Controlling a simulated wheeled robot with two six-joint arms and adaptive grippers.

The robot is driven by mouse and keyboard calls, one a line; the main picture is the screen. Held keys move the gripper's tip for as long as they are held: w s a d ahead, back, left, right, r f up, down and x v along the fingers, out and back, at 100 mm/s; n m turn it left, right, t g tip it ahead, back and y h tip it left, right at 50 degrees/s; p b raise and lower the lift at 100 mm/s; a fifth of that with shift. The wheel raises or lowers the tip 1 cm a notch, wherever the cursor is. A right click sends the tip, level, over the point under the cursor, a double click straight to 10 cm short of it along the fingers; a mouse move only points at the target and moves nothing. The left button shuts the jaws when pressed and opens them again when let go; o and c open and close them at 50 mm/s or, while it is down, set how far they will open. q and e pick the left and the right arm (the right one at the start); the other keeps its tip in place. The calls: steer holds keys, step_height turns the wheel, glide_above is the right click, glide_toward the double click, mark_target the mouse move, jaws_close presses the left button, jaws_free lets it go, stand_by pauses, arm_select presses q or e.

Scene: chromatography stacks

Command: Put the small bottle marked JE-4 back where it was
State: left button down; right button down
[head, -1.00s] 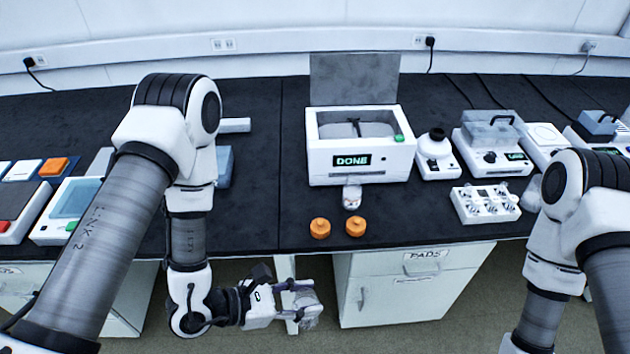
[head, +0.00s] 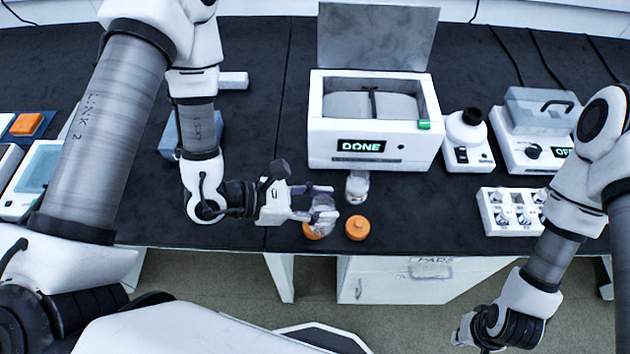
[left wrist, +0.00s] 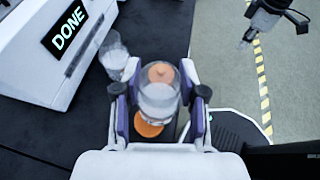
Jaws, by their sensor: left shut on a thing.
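My left gripper (head: 325,203) is shut on a small clear bottle (head: 323,213), its fingers on either side of the glass. In the head view the bottle overlaps one orange cap near the bench's front edge. In the left wrist view the held bottle (left wrist: 158,98) stands between the purple-padded fingers, open-topped. No marking on it can be read. A second clear bottle (head: 357,187) stands just right of it, in front of the DONE machine. My right gripper (head: 470,333) is low at the right, off the bench; its jaws are unclear.
Two orange caps lie at the bench's front edge, one partly hidden (head: 312,233) and one in the open (head: 357,228). The white DONE machine (head: 330,155) stands behind with its lid up. A white vial rack (head: 510,224) is at right. Dark bench between is clear.

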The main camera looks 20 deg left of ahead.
arm_select(q)
steer(key=w, duration=0.1)
steer(key=w+a, duration=0.1)
steer(key=shift+w+f, duration=0.15)
steer(key=shift+w, duration=0.15)
steer(key=w+a+f+b, duration=0.1)
steer(key=w+b, duration=0.1)
steer(key=b, duration=0.1)
steer(key=w+a+f+b, duration=0.1)
steer(key=w+b, duration=0.1)
steer(key=b, duration=0.1)
steer(key=w+a+f+b, duration=0.1)
steer(key=w+f+b, duration=0.1)
steer(key=b, duration=0.1)
steer(key=shift+w+a, duration=0.15)
steer(key=shift+w, duration=0.2)
steer(key=shift+f, duration=0.1)
